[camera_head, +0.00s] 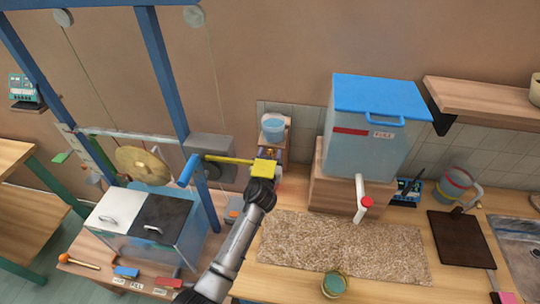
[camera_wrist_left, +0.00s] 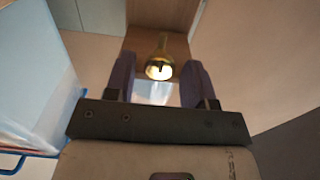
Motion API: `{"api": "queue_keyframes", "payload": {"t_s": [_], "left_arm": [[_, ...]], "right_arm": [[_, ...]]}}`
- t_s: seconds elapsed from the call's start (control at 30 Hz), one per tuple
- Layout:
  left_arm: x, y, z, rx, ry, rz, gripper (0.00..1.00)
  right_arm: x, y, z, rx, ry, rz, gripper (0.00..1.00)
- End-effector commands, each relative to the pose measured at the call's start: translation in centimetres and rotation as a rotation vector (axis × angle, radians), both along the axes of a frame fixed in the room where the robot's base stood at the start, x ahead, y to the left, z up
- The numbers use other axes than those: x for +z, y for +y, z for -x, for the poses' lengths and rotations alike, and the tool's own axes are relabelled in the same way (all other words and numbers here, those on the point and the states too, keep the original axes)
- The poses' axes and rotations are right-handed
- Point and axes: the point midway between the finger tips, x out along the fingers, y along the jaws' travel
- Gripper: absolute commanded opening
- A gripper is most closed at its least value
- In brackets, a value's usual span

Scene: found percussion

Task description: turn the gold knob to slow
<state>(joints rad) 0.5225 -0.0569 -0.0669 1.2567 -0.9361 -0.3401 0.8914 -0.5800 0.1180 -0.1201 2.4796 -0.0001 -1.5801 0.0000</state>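The gold knob (camera_wrist_left: 159,66) shows in the left wrist view, with a narrow stem and a bright round end. It sits in front of a brown wooden surface. My left gripper (camera_wrist_left: 158,62) is open, with its two dark purple fingers on either side of the knob and gaps between. I cannot tell how deep the knob lies between them. In the head view my left arm reaches up from the bottom, and its gripper (camera_head: 268,160) is largely hidden near the yellow bar's end. The knob's setting cannot be read. My right gripper is not in view.
A grey box (camera_head: 211,146) with a yellow bar (camera_head: 228,160) and blue handle (camera_head: 188,171) is left of my gripper. A blue cup (camera_head: 273,124) stands behind it. A large blue-lidded tank (camera_head: 365,145) stands right. A gravelly mat (camera_head: 340,247) covers the bench front.

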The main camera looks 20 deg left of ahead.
Motion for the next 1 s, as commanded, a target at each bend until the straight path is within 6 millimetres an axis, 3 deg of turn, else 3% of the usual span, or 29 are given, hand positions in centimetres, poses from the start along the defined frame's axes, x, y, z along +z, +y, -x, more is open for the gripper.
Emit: {"api": "queue_keyframes", "payload": {"t_s": [0.43,0.67,1.0], "left_arm": [[-0.01,-0.02,0.02,0.0,0.0,0.0,0.08],[-0.06,-0.02,0.02,0.0,0.006,-0.033,0.08],[-0.06,-0.03,0.01,0.0,0.047,-0.254,0.08]], "right_arm": [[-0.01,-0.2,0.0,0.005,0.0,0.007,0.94],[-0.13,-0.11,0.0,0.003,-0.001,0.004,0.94],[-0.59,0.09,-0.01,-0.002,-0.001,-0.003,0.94]]}}
